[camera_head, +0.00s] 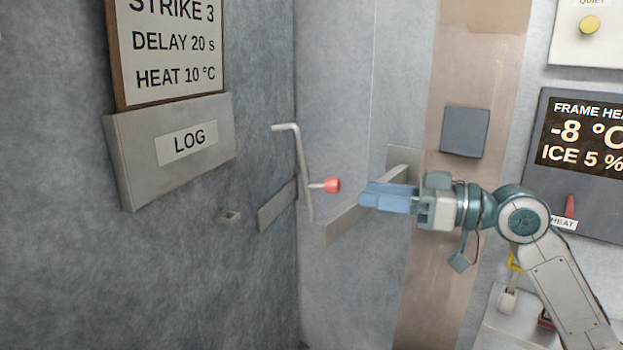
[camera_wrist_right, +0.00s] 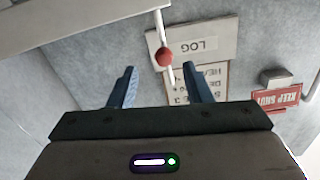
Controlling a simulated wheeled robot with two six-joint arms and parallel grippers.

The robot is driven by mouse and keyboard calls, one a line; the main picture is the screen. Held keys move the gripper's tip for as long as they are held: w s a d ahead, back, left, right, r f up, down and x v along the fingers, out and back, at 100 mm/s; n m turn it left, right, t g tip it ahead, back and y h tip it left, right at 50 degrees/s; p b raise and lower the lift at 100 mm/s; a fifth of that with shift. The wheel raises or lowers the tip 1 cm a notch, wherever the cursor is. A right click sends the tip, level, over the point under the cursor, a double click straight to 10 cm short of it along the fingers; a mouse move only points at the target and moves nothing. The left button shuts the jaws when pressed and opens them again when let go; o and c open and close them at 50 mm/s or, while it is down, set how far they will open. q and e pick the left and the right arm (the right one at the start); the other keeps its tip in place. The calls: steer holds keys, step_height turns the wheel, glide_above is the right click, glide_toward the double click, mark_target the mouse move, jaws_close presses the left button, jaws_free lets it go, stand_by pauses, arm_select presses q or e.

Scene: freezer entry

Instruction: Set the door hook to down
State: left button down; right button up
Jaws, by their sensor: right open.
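The door hook (camera_head: 303,165) is a thin pale rod at the corner of the grey wall and the door. Its upper end is bent to the left, and a red knob (camera_head: 332,185) sticks out from its side. My right gripper (camera_head: 366,197) is to the right of the knob, pointing left at it and apart from it. In the right wrist view the two blue fingers (camera_wrist_right: 158,78) are spread, with nothing between them. The knob (camera_wrist_right: 165,57) shows just beyond the fingertips, between their lines. My left gripper is not in view.
A flat metal bar (camera_head: 350,212) crosses the door behind my fingers. A LOG box (camera_head: 180,175) and a sign (camera_head: 170,60) are on the left wall. A frame-heat display (camera_head: 580,185) and a dark square plate (camera_head: 465,131) are at right.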

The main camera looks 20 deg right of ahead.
mark_target(329, 188)
steer(key=shift+s+a+r+p, duration=0.2)
steer(key=shift+a+r+p, duration=0.2)
steer(key=shift+a, duration=0.1)
steer(key=shift+f+p+x, duration=0.15)
steer(key=shift+p+x, duration=0.85)
steer(key=shift+x, duration=1.4)
steer(key=shift+f+p+x, duration=0.2)
steer(key=shift+p+x, duration=0.75)
steer(key=shift+x, duration=1.5)
steer(key=shift+w+d, duration=0.15)
steer(key=shift+w, duration=0.05)
jaws_close()
